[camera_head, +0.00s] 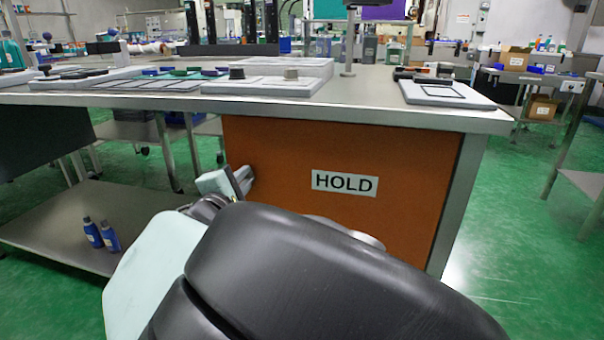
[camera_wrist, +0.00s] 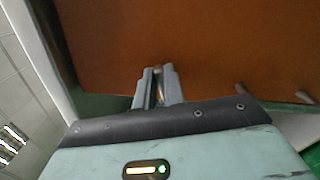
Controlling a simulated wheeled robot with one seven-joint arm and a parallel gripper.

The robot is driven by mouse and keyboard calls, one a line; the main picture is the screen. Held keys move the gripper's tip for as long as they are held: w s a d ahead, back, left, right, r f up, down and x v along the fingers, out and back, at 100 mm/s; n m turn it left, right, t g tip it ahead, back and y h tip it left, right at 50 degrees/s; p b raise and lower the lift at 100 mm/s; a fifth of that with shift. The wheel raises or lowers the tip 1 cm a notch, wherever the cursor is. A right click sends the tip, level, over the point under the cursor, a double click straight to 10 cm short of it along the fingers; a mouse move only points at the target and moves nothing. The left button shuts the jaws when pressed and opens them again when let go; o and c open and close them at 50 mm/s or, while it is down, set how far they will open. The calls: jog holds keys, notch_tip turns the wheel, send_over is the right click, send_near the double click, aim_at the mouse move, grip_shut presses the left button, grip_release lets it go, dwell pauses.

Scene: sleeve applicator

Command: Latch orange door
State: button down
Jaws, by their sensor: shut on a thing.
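The orange door (camera_head: 400,165) is a flat panel under the workbench top, with a white HOLD label (camera_head: 345,183) on its face. It looks flush with the bench front. It fills most of the wrist view (camera_wrist: 220,45). My gripper (camera_head: 245,178) is at the left part of the door, left of the label. In the wrist view my gripper's fingers (camera_wrist: 157,74) point at the orange face and are shut on a thin metal piece (camera_wrist: 157,93), apparently the door's latch or handle. The fingers hide most of this piece, so its position is unclear.
The grey bench top (camera_head: 370,105) overhangs the door and carries trays and small fixtures. Left of the door, a low shelf (camera_head: 60,215) holds two blue bottles (camera_head: 100,234). Green floor (camera_head: 510,240) is open to the right. My dark arm covers the lower middle.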

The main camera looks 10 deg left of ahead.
jog(key=shift+f+m+b, duration=0.15)
jog(key=shift+m+b, duration=0.75)
jog(key=shift+m, duration=0.05)
jog(key=shift+f+m+b, duration=0.15)
jog(key=shift+m+b, duration=0.75)
jog(key=shift+m, duration=0.05)
jog(key=c, duration=1.5)
grip_release()
